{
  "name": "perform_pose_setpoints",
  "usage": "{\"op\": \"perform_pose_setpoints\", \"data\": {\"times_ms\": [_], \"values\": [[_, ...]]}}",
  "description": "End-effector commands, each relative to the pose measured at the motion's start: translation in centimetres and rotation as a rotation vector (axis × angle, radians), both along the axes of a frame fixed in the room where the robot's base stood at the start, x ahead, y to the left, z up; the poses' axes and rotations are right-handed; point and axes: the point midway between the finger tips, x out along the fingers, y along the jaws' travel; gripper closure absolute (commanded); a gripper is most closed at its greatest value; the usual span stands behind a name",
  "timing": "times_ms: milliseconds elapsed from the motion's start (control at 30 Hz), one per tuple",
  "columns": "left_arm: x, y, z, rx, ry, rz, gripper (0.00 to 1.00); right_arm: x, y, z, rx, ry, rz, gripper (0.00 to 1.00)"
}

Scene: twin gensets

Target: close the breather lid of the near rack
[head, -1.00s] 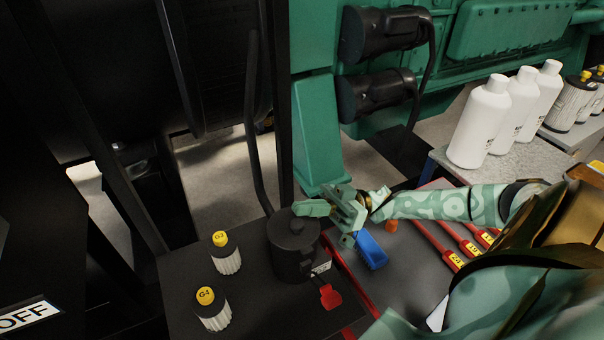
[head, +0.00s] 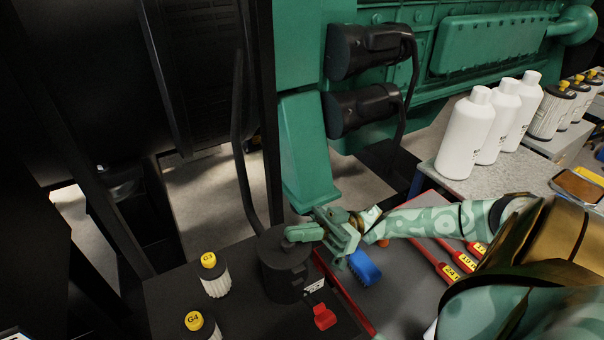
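The near rack's black breather (head: 284,277) is a round canister standing on the dark rack top. Its dark lid (head: 270,243) appears to lie about flat on top, but black on black hides any gap at the rim. My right gripper (head: 302,233) comes in from the right with its fingertips over the lid's right side, at or very near its surface. I cannot tell contact, nor whether the fingers are apart, as they overlap in this view. No thing is visible between them. My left gripper is out of view.
Two yellow-capped filters, G3 (head: 213,275) and G4 (head: 200,325), stand left of the breather. A red tag (head: 324,316) is at its right foot. White bottles (head: 466,133) stand farther back.

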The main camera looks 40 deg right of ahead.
Motion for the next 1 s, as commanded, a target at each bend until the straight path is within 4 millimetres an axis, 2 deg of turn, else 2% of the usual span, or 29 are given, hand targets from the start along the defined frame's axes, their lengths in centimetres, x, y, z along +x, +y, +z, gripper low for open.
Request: {"op": "perform_pose_setpoints", "data": {"times_ms": [67,167,300,333,400,633,800,1000], "values": [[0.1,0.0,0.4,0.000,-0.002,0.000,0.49,0.0,0.0,0.3,-0.003,0.001,0.000,1.00],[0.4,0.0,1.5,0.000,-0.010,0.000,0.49,0.0,0.1,1.8,-0.002,-0.002,-0.001,1.00],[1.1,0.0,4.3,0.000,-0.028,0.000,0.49,0.3,0.1,5.3,-0.001,-0.006,-0.004,1.00],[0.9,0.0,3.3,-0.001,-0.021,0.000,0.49,0.1,-0.8,3.9,-0.004,0.002,-0.005,1.00],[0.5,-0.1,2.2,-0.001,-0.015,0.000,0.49,-0.3,-2.6,2.4,-0.005,0.006,-0.007,1.00],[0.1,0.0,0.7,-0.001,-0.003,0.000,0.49,-1.5,-7.1,0.5,-0.002,0.004,-0.006,1.00],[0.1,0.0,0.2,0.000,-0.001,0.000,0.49,-1.9,-8.6,0.2,0.000,0.001,-0.005,1.00],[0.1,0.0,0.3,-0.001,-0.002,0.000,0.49,-2.0,-8.9,0.2,0.001,0.000,-0.003,1.00]]}}
